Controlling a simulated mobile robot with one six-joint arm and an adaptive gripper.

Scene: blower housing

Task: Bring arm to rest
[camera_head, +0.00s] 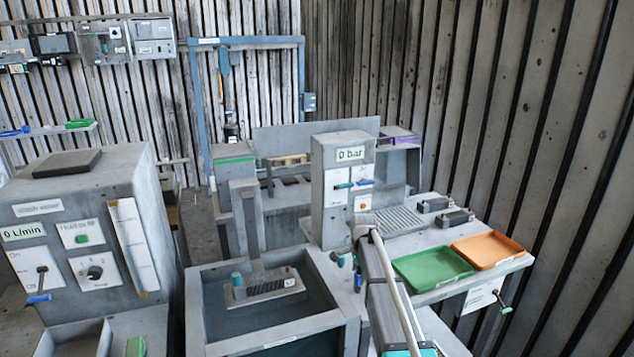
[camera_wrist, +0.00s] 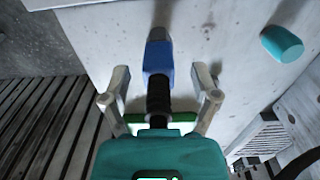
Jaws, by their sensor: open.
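My arm (camera_head: 385,300) reaches from the bottom of the head view toward the front edge of the grey bench. My gripper (camera_wrist: 160,85) is open in the wrist view, its two grey fingers spread apart. A blue handle with a dark ribbed shaft (camera_wrist: 158,62) lies between the fingers in the picture, with a gap on both sides. I cannot tell its depth from the fingertips. A teal knob (camera_wrist: 282,43) is at the upper right of the wrist view, apart from the gripper. In the head view the fingers cannot be made out clearly.
The bench carries a green tray (camera_head: 432,268), an orange tray (camera_head: 488,250) and a gauge column reading 0 bar (camera_head: 345,175). An open tank (camera_head: 268,320) stands left of my arm. A flow cabinet reading 0 L/min (camera_head: 80,225) is farther left. A slatted wall closes the right.

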